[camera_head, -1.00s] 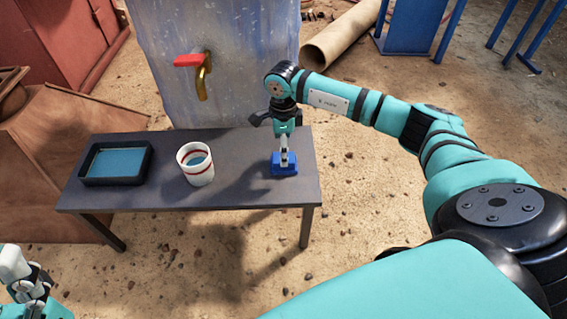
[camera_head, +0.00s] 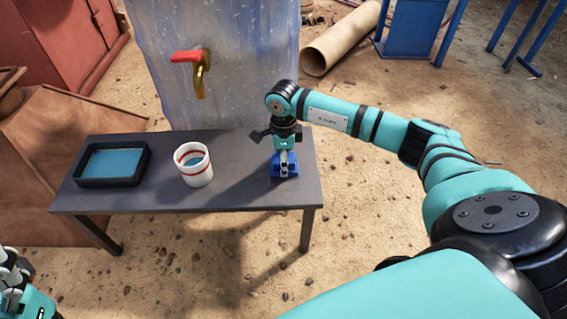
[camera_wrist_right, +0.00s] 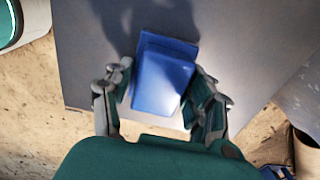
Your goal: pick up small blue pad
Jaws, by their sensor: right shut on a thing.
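The small blue pad (camera_head: 284,171) is on the right part of the dark table, under my right gripper. In the right wrist view the pad (camera_wrist_right: 161,82) is a blue block with a stepped far edge. My right gripper (camera_head: 285,163) points down, and its fingers (camera_wrist_right: 159,104) are shut on the two sides of the pad. I cannot tell whether the pad still touches the table. My left gripper (camera_head: 12,275) shows only partly at the lower left edge, away from the table.
The table (camera_head: 237,190) also bears a white cup (camera_head: 196,177) with red bands and blue content, and a black tray (camera_head: 137,176) with a blue inside. A tank with a red-handled tap (camera_head: 200,82) stands behind. A tan pipe (camera_head: 337,43) lies on the ground.

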